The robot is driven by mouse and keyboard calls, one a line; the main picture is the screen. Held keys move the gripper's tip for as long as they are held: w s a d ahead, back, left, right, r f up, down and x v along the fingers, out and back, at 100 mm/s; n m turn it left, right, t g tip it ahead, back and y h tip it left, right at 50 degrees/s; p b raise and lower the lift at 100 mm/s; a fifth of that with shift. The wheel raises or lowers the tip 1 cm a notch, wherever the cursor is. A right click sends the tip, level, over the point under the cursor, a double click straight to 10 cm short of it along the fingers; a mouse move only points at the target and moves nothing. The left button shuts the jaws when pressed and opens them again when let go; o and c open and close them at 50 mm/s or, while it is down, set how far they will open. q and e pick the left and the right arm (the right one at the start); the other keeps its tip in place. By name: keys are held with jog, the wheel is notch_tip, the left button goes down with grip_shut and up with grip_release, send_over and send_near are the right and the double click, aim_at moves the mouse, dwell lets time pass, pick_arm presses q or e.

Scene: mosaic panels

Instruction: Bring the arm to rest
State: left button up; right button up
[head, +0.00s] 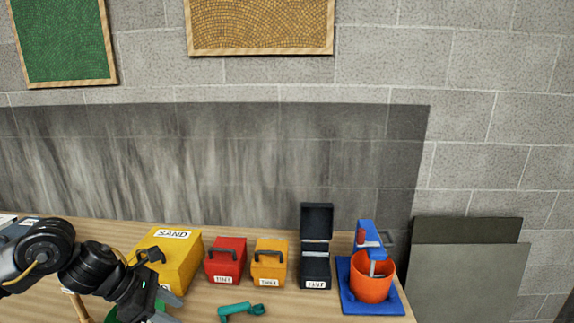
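My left arm comes in from the left, and its gripper (170,307) is low over the front left of the table. Its two grey fingers look apart, with nothing visible between them. A green object (112,315) shows partly beneath the gripper and is mostly hidden by it. My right gripper is not in view.
A yellow SAND box (172,258) stands just behind the gripper. Red (226,261) and orange (269,262) handled boxes, an open black case (315,270) and an orange bucket (372,282) on a blue stand (345,296) stand to its right. A teal tool (241,311) lies in front.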

pick_arm(q)
jog(key=s+d+f+n+t+h, duration=0.1)
jog(key=d+f+n+t, duration=0.25)
jog(key=d+n, duration=0.4)
jog(key=s+d+f+n+t+h, duration=0.1)
jog(key=d+f+n+t, duration=0.25)
jog(key=d+n, duration=0.4)
jog(key=s+a+f+n+g+y, duration=0.25)
jog(key=s+a+f+n, duration=0.25)
jog(key=s+n, duration=0.5)
jog(key=s+a+f+n+g+y, duration=0.2)
jog(key=s+a+f+n+y, duration=0.25)
jog(key=s+n, duration=0.55)
jog(key=s+a+f+n+g+y, duration=0.2)
jog(key=s+a+f+n, duration=0.35)
jog(key=n, duration=0.85)
notch_tip(320, 180, down, 33)
jog(key=s+m+b, duration=0.1)
jog(key=s+b, duration=0.1)
jog(key=b, duration=0.4)
jog(key=s+a+f+g+b, duration=0.2)
jog(key=s+f+b, duration=0.2)
jog(key=s+f, duration=1.1)
notch_tip(320, 180, down, 4)
jog(key=shift+s+a, duration=0.2)
jog(key=shift+s, duration=0.2)
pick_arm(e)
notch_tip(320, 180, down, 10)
